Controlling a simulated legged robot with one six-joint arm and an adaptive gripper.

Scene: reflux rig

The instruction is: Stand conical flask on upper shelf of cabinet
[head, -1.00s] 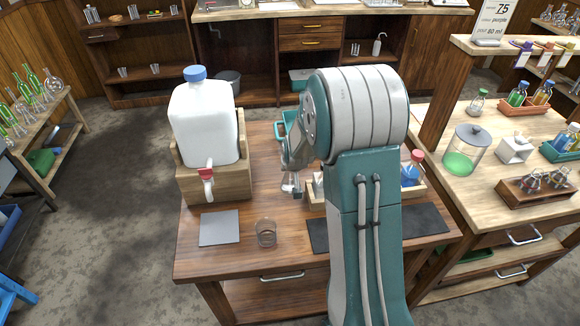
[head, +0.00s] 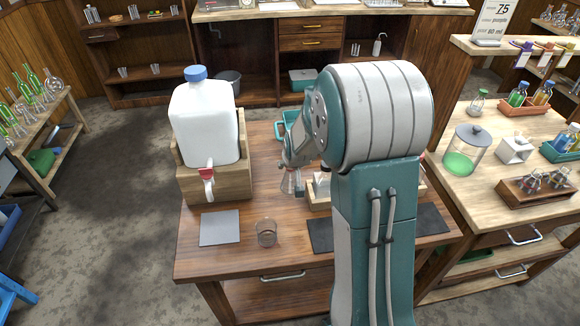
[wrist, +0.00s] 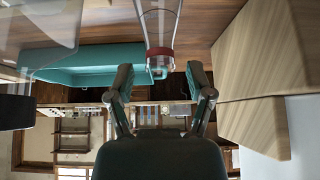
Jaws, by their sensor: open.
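A clear conical flask (head: 290,186) stands on the wooden bench, just right of the big white container. In the wrist view the flask (wrist: 160,25) is at top centre, with a red collar near its mouth. My gripper (wrist: 161,72) is open, its two fingers spread on either side of the line to the flask's collar. I cannot tell whether the fingertips reach past the collar. In the head view my forearm partly hides the gripper and the flask's top. The cabinet (head: 100,62) at the back left has an upper shelf (head: 135,20) holding some small glassware.
The white container in its wooden stand (head: 208,130) is close left of the flask. A glass beaker (head: 266,232) and grey mat (head: 220,228) are in front. A teal tray (head: 281,130) lies behind the flask. A wooden rack (head: 318,195) is close on its right.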

